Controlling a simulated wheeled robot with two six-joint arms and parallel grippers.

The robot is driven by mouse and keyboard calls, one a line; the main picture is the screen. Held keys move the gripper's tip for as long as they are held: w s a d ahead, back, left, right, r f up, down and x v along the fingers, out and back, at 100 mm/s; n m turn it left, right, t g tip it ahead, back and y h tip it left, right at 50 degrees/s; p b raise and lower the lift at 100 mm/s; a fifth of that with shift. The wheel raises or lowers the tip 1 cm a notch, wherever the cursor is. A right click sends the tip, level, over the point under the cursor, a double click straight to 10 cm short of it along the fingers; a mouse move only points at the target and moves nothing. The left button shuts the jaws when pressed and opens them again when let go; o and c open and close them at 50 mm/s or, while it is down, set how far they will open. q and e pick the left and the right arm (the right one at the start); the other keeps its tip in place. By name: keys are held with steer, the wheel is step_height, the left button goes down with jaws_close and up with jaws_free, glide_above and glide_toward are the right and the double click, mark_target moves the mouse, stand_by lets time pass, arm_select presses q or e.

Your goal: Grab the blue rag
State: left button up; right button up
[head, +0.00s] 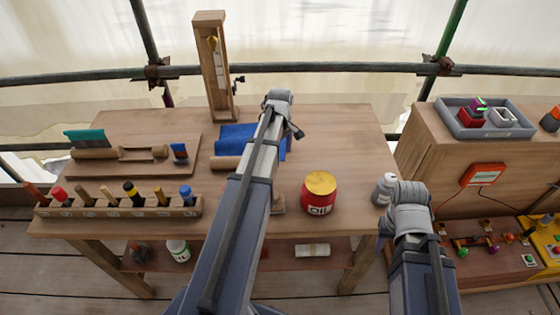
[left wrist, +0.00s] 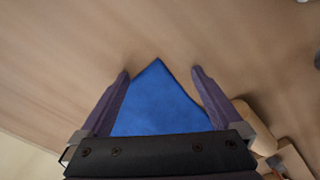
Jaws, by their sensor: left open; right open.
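The blue rag (head: 236,137) lies on the wooden workbench, partly hidden behind my left arm in the head view. In the left wrist view the rag (left wrist: 160,110) shows a pointed corner between the two fingers of my left gripper (left wrist: 160,71). The fingers are open, one on each side of the cloth. I cannot tell how high they are above it. In the head view my left arm hides most of that gripper. My right arm shows at the lower right, but its jaws do not show.
A wooden roller-like piece (head: 225,162) lies against the rag's near edge. A red tin with a yellow lid (head: 319,194) and a grey bottle (head: 383,188) stand to the right. A tool rack (head: 118,207) lines the front left. The bench's back right is clear.

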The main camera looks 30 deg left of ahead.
arm_select(q)
steer(key=shift+c, duration=0.4)
steer(key=c, duration=1.5)
step_height(320, 180, up, 12)
steer(key=p, duration=1.2)
jaws_close()
steer(key=shift+r, duration=0.1)
step_height(320, 180, up, 18)
steer(key=p, duration=1.8)
